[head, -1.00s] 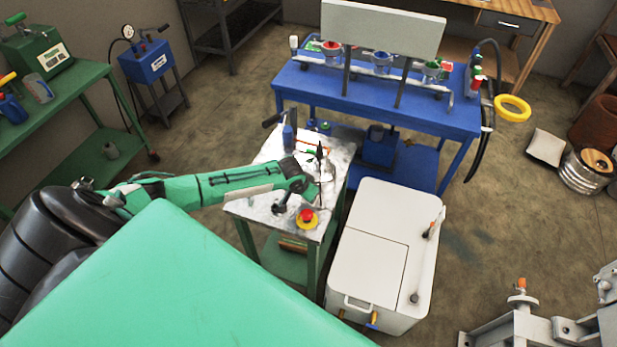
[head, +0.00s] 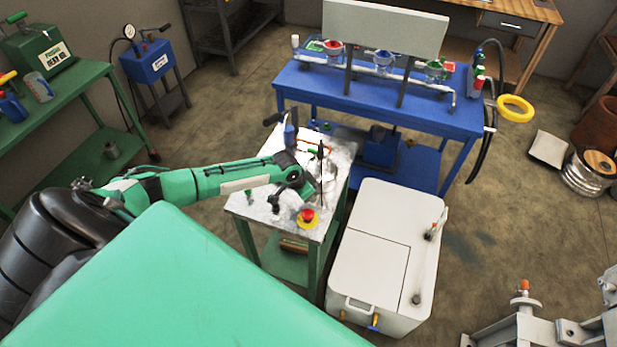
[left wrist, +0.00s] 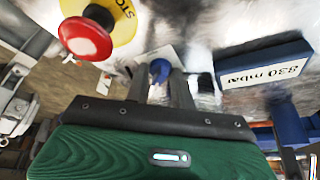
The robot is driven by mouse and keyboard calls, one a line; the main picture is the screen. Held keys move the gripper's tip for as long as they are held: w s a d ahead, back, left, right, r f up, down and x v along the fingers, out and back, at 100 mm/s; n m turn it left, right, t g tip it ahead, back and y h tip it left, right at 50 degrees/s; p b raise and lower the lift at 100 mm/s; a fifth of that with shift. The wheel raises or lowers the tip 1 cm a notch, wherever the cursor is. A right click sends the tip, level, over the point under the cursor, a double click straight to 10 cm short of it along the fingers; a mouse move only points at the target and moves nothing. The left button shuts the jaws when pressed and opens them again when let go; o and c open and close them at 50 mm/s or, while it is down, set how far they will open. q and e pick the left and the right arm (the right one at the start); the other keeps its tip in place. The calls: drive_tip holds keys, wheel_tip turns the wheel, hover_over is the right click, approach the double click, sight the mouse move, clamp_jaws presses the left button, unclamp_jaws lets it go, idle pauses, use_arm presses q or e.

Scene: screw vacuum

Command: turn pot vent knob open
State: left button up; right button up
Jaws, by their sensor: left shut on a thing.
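A small blue knob (left wrist: 160,69) shows in the left wrist view, at the tips of my left gripper's two dark fingers. My left gripper (left wrist: 166,82) is shut on this knob, close over the metal top of a small worktable (head: 252,207). In the head view my left arm reaches in from the left to this table, and its wrist hides the knob. Whatever the knob sits on is mostly hidden, so I cannot tell how far it is turned. My right gripper is in neither view.
A red stop button on a yellow base (head: 307,216) sits near the table's front edge, beside my left gripper. A blue block labelled 330 mbar (left wrist: 264,69) is on the other side. A white chest (head: 370,265) stands right of the table, a blue bench (head: 425,113) behind.

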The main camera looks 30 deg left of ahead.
use_arm(q)
drive_tip(key=o, duration=1)
drive_tip(key=shift+r, duration=0.1)
